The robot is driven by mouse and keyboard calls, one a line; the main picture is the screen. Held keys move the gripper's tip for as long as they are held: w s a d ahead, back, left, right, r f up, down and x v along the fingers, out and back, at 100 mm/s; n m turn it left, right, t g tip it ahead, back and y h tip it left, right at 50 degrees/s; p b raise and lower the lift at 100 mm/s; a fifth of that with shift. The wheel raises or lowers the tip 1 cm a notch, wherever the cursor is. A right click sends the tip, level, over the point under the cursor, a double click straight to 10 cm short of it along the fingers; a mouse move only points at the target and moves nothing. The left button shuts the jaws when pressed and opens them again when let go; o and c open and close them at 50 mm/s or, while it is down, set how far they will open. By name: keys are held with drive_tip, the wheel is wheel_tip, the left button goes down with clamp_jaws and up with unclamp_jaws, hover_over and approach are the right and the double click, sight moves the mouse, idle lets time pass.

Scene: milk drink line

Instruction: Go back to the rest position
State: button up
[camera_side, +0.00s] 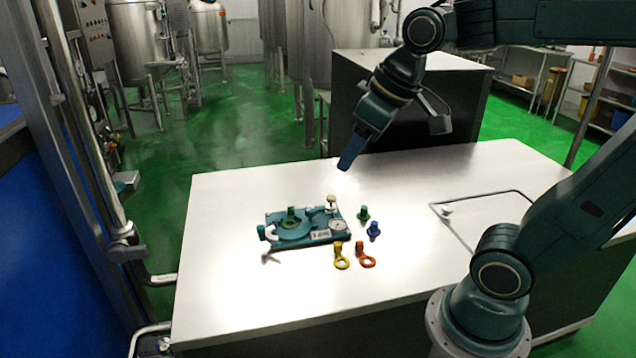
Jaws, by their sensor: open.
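My gripper (350,158) hangs above the white table, pointing down and to the left, beyond the teal fixture. It touches nothing and holds nothing that I can see; its fingers overlap in this view. The teal fixture (300,228) lies on the table with a round gauge (338,225) and a green part (291,212) on it. Beside it on the table stand a green piece (364,213) and a blue piece (374,230). A yellow ring-ended piece (341,262) and an orange one (366,260) lie in front.
The white table (230,290) is bare on its left and front parts. A thin frame outline (485,195) with a small white knob lies at the right. A dark cabinet (350,85) with a pale top stands behind the table. Steel tanks (137,30) stand farther back.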

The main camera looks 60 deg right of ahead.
drive_tip(key=s+a+f+m, duration=0.1)
drive_tip(key=s+f, duration=0.2)
drive_tip(key=s, duration=0.4)
drive_tip(key=shift+s, duration=0.35)
